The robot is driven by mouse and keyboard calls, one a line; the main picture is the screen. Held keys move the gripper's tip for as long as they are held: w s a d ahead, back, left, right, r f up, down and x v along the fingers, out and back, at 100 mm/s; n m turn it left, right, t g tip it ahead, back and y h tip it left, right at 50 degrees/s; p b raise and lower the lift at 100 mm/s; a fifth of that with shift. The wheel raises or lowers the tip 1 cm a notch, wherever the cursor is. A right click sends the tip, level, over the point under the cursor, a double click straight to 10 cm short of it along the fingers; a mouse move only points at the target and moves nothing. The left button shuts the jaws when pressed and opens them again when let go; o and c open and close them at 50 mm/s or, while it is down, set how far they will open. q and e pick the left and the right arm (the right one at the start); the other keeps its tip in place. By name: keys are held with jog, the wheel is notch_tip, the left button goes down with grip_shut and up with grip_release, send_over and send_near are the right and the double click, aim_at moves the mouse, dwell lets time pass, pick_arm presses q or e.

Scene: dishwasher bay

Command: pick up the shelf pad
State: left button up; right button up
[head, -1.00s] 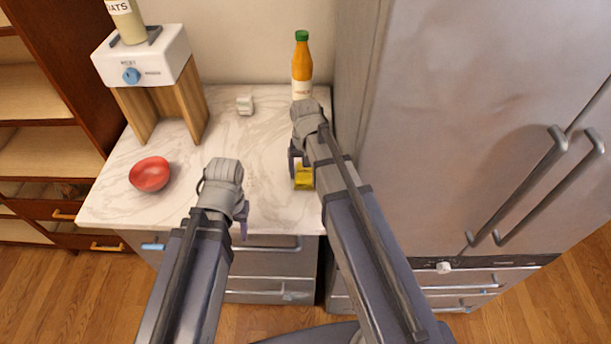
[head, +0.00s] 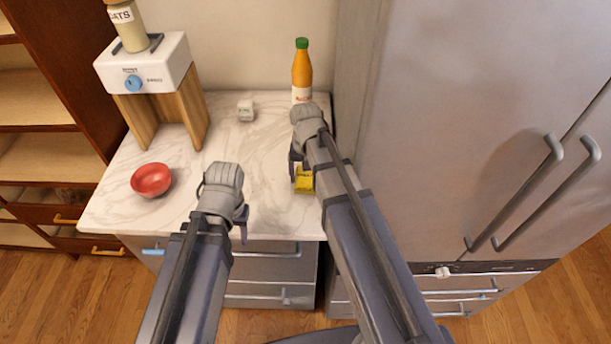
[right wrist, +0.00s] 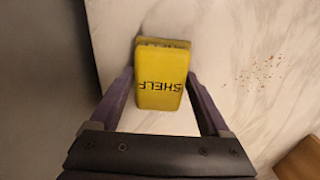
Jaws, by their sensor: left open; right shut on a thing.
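The shelf pad is a small yellow block (right wrist: 160,75) with the black word SHELF on its face. In the right wrist view it sits between the two fingers of my right gripper (right wrist: 160,88), which is shut on it. In the head view the pad (head: 304,181) shows at the right front of the marble counter, partly hidden by the right gripper (head: 297,168). Whether it touches the counter is hard to tell. My left gripper (head: 241,223) is open and empty by the counter's front edge.
The fridge (head: 450,110) is close on the right. Crumbs (right wrist: 262,68) lie near the pad.

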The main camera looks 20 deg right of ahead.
aim_at(305, 175)
notch_tip(305, 175, up, 9)
jog(key=p, duration=0.8)
pick_arm(q)
notch_tip(305, 175, up, 9)
pick_arm(e)
jog(key=o, duration=0.8)
jog(key=c, duration=0.6)
